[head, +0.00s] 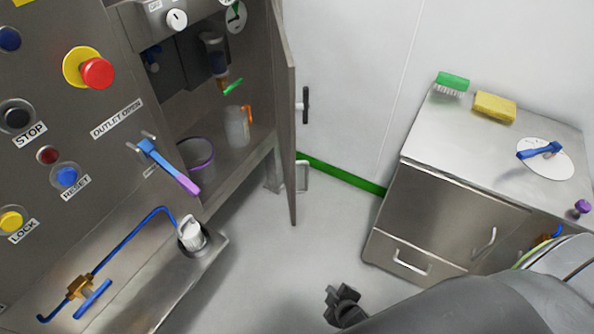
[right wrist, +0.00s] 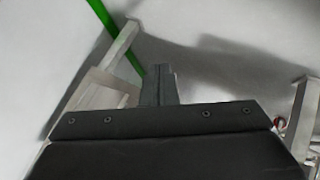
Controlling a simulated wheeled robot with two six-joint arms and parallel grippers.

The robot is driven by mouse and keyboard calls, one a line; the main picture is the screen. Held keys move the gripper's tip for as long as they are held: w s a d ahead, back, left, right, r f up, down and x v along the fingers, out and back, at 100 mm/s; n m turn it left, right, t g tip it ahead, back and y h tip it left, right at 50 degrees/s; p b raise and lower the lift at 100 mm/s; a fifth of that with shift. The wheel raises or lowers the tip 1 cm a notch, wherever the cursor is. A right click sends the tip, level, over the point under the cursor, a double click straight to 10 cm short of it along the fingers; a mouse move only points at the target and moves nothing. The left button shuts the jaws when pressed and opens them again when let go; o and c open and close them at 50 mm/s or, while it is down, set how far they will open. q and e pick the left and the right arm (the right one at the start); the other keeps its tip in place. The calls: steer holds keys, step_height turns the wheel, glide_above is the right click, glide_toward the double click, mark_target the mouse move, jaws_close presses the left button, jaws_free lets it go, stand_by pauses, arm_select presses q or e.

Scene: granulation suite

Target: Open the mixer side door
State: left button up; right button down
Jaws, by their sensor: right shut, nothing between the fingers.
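The mixer's steel side door (head: 287,125) stands swung open at the right of the machine in the head view, seen nearly edge-on. Its black handle (head: 306,105) faces right, towards the wall. The cavity behind the door is exposed. My right gripper (head: 341,297) is low in the head view, below and to the right of the door, clear of the handle. In the right wrist view its fingers (right wrist: 158,84) are shut together with nothing between them. My left gripper is not in view.
Inside the cavity are a clear jar (head: 236,127) and a purple-rimmed pot (head: 198,160). The control panel's red emergency button (head: 97,73) and blue lever (head: 168,166) are at left. A steel cabinet (head: 440,212) stands right, with a brush (head: 452,82) and sponge (head: 494,107) on top. Floor between is clear.

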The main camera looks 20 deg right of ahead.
steer(key=w+a+r+n+t+y+p, duration=0.1)
steer(key=w+a+r+n+t, duration=0.25)
steer(key=r, duration=0.65)
steer(key=w+a+r+n+t+p, duration=0.15)
steer(key=w+r+n, duration=0.25)
steer(key=w+r, duration=0.45)
steer(key=w+a+r+n+t+y+p, duration=0.1)
steer(key=w+a+r+n+t, duration=0.2)
steer(key=r, duration=0.9)
steer(key=w+b, duration=0.3)
steer(key=w, duration=0.7)
steer(key=shift+t, duration=0.3)
steer(key=d, duration=0.2)
steer(key=s+d+p, duration=0.1)
steer(key=d, duration=0.1)
